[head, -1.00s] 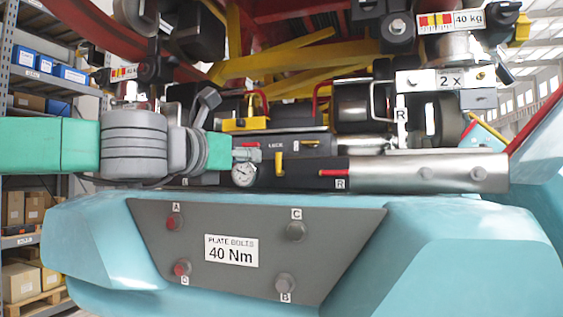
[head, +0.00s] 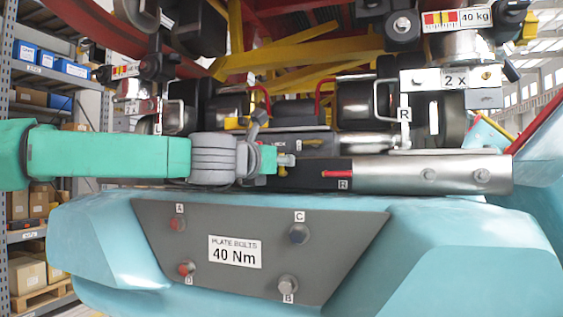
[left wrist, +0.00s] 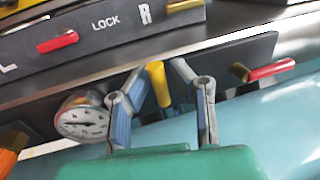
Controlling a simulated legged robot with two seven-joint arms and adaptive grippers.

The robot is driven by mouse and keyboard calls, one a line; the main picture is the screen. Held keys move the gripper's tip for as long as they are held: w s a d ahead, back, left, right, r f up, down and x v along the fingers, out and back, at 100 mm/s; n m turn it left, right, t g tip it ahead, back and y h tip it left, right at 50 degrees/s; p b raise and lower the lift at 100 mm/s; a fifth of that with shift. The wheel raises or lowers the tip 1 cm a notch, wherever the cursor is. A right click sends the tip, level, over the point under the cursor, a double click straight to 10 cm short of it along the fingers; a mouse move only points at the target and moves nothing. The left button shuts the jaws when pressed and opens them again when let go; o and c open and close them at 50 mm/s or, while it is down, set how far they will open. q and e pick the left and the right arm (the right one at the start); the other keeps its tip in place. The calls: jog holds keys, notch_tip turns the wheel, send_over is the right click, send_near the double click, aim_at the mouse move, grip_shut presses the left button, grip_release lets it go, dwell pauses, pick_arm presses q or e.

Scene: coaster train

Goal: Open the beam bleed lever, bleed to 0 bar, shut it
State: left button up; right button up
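My left gripper (head: 280,162) reaches in from the left to the dark panel at the front of the beam. In the left wrist view its two fingers (left wrist: 159,78) stand apart, one on each side of a short yellow lever (left wrist: 158,86). Gaps show between lever and fingers; contact at the tips cannot be told. The round dial gauge (left wrist: 84,118) sits just left of the fingers; its reading is too small to tell. In the head view my gripper hides the gauge and most of the lever. My right gripper is not in view.
A red lever (head: 337,174) marked R is to the right on the same panel; it also shows in the wrist view (left wrist: 270,69). A LOCK panel with another red lever (left wrist: 57,41) lies above. A grey bolt plate (head: 330,247) is below.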

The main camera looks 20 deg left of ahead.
aim_at(298, 178)
pick_arm(q)
jog(key=shift+a, duration=0.1)
grip_shut()
jog(key=m+p, duration=0.1)
jog(key=d+m+p, duration=0.1)
jog(key=m+p, duration=0.1)
jog(key=shift+r+g, duration=0.15)
jog(key=shift+g, duration=0.15)
jog(key=m+p, duration=0.2)
jog(key=m, duration=0.1)
jog(key=d+m+p, duration=0.1)
jog(key=shift+f+g+y, duration=0.25)
jog(key=shift+g+y, duration=0.15)
jog(key=m+p, duration=0.1)
jog(key=f+m+y+p, duration=0.1)
jog(key=m, duration=0.1)
jog(key=d+m+p, duration=0.1)
jog(key=m, duration=0.1)
jog(key=shift+f+y+p, duration=0.15)
jog(key=shift+y+p, duration=0.15)
jog(key=shift+p, duration=0.1)
jog(key=m+p, duration=0.1)
jog(key=f+m, duration=0.1)
jog(key=m, duration=0.1)
jog(key=shift+s+d+y+p, duration=0.1)
jog(key=shift+y+p, duration=0.25)
jog(key=shift+y, duration=0.05)
jog(key=shift+f+m+g, duration=0.3)
jog(key=shift+m, duration=0.1)
jog(key=shift+f, duration=0.15)
